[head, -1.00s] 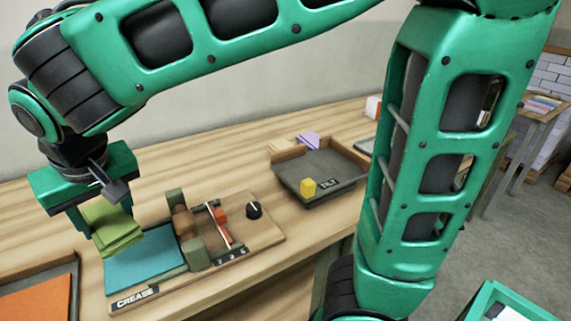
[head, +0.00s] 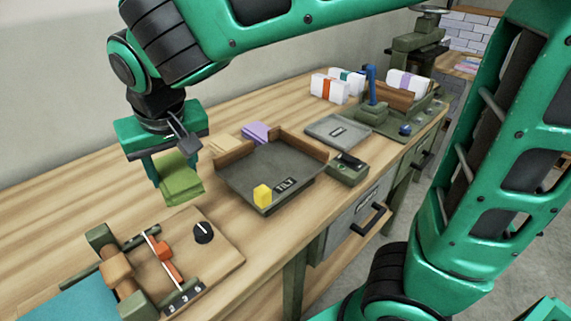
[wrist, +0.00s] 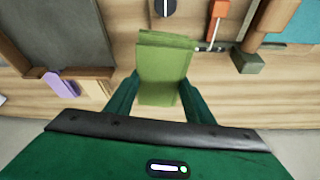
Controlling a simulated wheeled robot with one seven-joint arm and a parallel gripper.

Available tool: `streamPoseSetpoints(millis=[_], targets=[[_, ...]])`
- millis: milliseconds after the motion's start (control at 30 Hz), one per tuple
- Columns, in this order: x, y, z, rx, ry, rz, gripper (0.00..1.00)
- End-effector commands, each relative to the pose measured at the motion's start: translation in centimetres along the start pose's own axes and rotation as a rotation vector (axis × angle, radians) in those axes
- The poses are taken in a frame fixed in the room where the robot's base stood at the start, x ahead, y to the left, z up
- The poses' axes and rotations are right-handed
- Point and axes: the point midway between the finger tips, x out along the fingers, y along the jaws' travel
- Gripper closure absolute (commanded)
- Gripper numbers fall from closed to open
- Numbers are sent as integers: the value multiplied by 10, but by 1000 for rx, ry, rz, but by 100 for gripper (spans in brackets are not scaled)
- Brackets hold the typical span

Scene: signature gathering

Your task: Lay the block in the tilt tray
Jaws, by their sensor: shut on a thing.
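My gripper (head: 170,165) is shut on a green block (head: 180,180), which looks like a stack of folded sheets. It holds the block above the bench, left of the tilt tray. The block also shows between the fingers in the wrist view (wrist: 165,68).
A creasing board (head: 215,262) with a black knob (head: 203,232) lies at the front left. Tan (head: 225,143) and purple (head: 256,132) pieces stand behind the tray. A flat grey plate (head: 338,131), a small green box (head: 348,170) and a press-like fixture (head: 385,120) are to its right.

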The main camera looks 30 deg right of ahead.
Motion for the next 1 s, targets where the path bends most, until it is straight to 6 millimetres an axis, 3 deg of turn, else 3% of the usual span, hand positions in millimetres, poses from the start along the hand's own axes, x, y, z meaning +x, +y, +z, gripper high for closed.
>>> streamPoseSetpoints(millis=[367, 533, 800, 1000], targets=[[0, 1, 0, 2, 0, 1, 77], [-3, 16, -6, 103, -5, 57, 77], [-30, 83, -12, 660, -14, 314, 77], [-55, 111, 2, 1068, -7, 463, 77]])
